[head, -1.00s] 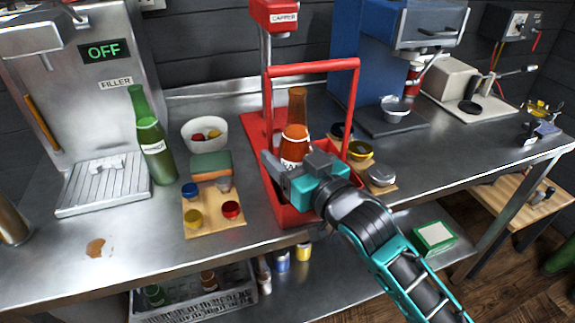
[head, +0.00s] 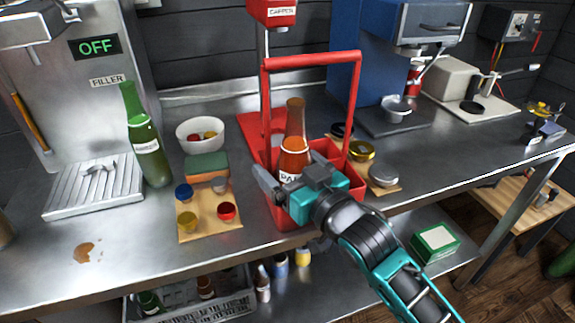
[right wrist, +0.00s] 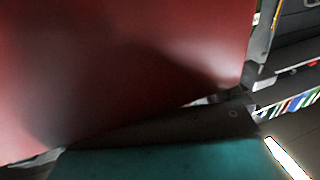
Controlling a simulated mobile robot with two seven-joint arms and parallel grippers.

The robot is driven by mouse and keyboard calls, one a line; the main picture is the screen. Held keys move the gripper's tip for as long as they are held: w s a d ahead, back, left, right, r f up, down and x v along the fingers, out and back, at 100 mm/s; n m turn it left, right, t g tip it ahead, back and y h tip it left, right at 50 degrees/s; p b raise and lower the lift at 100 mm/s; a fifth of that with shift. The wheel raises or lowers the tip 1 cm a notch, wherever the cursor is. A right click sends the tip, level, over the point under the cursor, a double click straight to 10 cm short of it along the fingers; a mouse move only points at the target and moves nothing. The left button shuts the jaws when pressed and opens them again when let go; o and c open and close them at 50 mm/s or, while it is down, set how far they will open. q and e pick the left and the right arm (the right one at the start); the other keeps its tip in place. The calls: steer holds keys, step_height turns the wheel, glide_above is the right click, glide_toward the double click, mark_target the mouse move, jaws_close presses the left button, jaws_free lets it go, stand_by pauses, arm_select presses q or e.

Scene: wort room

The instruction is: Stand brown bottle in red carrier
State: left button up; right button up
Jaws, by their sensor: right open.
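The brown bottle (head: 295,140) with a white label stands upright in the red carrier (head: 293,218), its neck and shoulder showing inside the handle frame. My right gripper (head: 283,180) is open at the front of the carrier, just before the bottle's label. It hides the lower bottle and part of the carrier's front. I cannot tell whether it touches them. In the right wrist view a blurred red surface (right wrist: 120,60), which looks like the carrier, fills most of the picture. My left gripper is not in view.
A green bottle (head: 146,140) stands by the filler (head: 95,185). A board (head: 207,222) with caps and a sponge (head: 206,166) lies left of the carrier, and a white bowl (head: 202,146) behind. The red capper (head: 272,12) stands behind the carrier. Lids lie to its right.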

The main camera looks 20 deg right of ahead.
steer(key=shift+r, duration=0.2)
steer(key=shift+s+d+f, duration=0.1)
steer(key=shift+s+d, duration=0.05)
steer(key=shift+s, duration=0.25)
steer(key=v, duration=1.1)
